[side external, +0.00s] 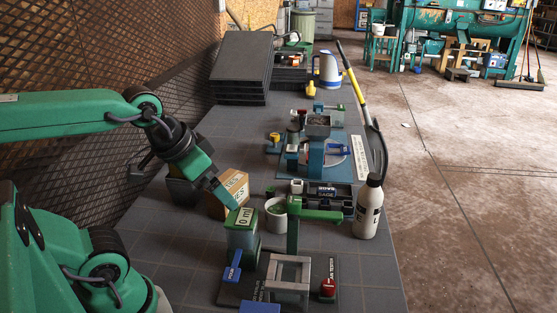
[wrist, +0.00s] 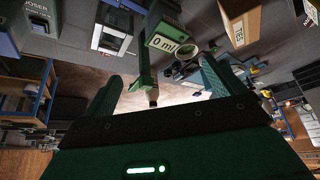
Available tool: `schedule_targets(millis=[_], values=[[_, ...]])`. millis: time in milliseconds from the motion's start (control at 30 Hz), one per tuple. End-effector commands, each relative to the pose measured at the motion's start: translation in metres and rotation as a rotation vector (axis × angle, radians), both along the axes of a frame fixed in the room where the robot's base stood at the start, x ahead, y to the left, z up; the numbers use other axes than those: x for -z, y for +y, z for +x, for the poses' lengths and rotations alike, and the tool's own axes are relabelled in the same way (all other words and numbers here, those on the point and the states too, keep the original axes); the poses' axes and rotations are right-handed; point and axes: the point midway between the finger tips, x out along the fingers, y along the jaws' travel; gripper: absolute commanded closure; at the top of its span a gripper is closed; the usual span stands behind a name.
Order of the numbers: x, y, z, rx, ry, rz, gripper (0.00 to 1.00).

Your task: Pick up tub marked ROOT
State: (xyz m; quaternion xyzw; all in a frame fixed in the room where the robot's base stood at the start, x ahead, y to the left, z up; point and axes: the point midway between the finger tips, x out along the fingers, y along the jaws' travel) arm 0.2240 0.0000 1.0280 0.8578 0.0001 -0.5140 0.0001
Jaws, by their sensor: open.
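No tub with a readable ROOT mark shows in either view. The 0 ml container (wrist: 165,40) and the box (wrist: 240,25) show beyond the fingers there. A white pot with green contents (side external: 277,216) stands right of the container.
A green post with an arm (side external: 293,235) and a grey frame (side external: 287,272) stand at the front. A white bottle (side external: 368,210) stands near the right edge. A dark tray marked SAGE (side external: 325,196) lies behind. Stacked dark trays (side external: 240,70) fill the back left.

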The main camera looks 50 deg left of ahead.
Motion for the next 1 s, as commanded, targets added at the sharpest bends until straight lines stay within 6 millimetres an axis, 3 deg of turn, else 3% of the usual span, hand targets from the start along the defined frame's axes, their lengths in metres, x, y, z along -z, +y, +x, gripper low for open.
schedule_targets(millis=[367,667,1000], values=[[-0.004,0.004,0.021,-0.038,0.064,-0.011,0.06],[-0.001,0.013,0.062,-0.108,0.176,-0.031,0.06],[0.016,0.026,0.113,-0.191,0.304,-0.052,0.06]])
